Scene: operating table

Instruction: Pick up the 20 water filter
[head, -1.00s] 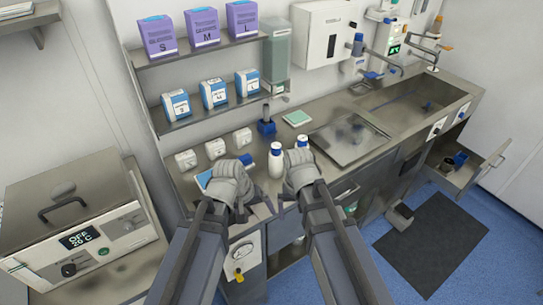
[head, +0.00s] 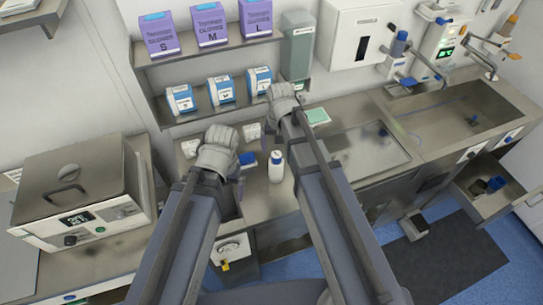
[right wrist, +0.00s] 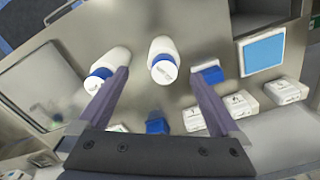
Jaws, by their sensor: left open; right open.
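I cannot make out a label reading 20 on anything, so I cannot tell which item is the 20 water filter. Blue-and-white boxes (head: 221,91) with small marks stand on the lower shelf. A white bottle with a blue cap (head: 276,167) stands on the counter between my arms. The right wrist view shows two such bottles, one near the middle (right wrist: 163,60) and one at the left (right wrist: 112,62). My left gripper (head: 217,150) is open over the counter's left part. My right gripper (head: 285,98) is open and empty, high near the shelf's right end; its fingers also show in the right wrist view (right wrist: 160,78).
Small white boxes (right wrist: 286,90) sit along the back of the counter. A dispenser (head: 297,48) hangs right of the shelves. A steel oven-like device (head: 70,190) stands at left. The sink (head: 465,115) and an open drawer (head: 490,190) are at right.

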